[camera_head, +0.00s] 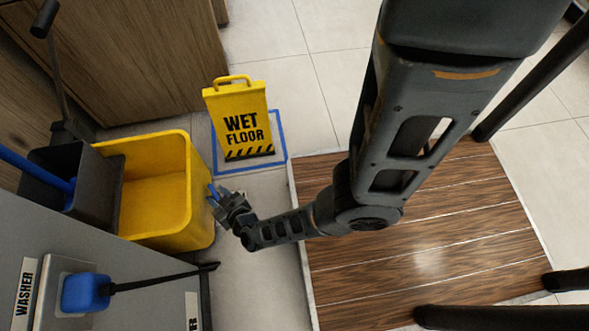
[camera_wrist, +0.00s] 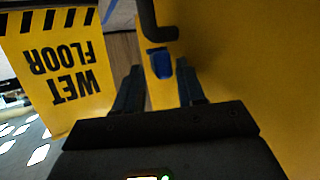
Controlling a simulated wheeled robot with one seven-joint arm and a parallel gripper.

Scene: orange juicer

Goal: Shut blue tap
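The blue tap (camera_wrist: 160,62) is on the side of the yellow mop bucket (camera_head: 180,188), below a dark bent pipe (camera_wrist: 150,22) in the wrist view. In the head view, a small bit of blue (camera_head: 212,191) shows at the bucket's right side, right by my gripper (camera_head: 222,197). In the wrist view, my gripper (camera_wrist: 160,72) is open, with one finger on each side of the tap. I see gaps between the fingers and the tap. Most of the tap is hidden by the gripper in the head view.
A yellow wet floor sign (camera_head: 240,120) stands behind the gripper inside a blue floor outline (camera_head: 281,150). A grey washer panel (camera_head: 150,285) with a blue-ended lever (camera_head: 86,293) is at the lower left. A dark wringer (camera_head: 98,180) sits on the bucket's left.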

